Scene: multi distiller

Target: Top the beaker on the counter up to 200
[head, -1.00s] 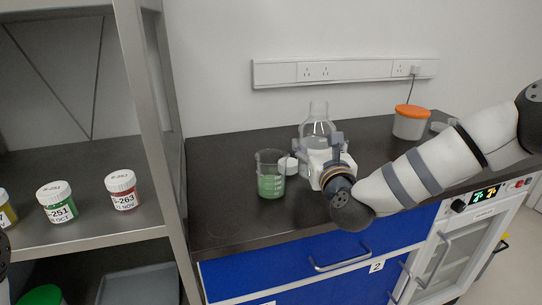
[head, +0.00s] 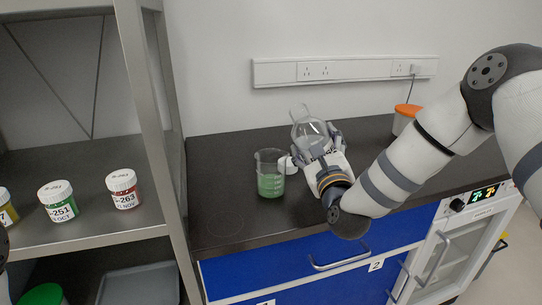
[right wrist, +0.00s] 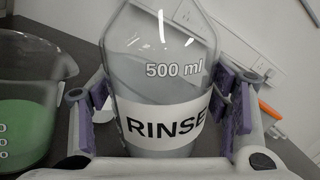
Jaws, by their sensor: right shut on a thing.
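The glass beaker (head: 270,175) stands upright on the dark counter (head: 225,215) with green liquid in its lower part. Its exact level cannot be read. My right gripper (head: 317,145) is shut around a clear bottle (head: 305,122), just right of the beaker. The bottle leans left in the head view, its neck up and behind the beaker. In the right wrist view the bottle (right wrist: 160,75) shows a RINSE label, a 500 ml mark and colourless liquid; the beaker (right wrist: 35,100) is close on the left.
A small white round thing (head: 286,165) sits between beaker and bottle. An orange-lidded container (head: 405,118) stands at the back right, partly behind my arm. A metal shelf (head: 100,238) with several labelled jars is on the left. The counter left of the beaker is clear.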

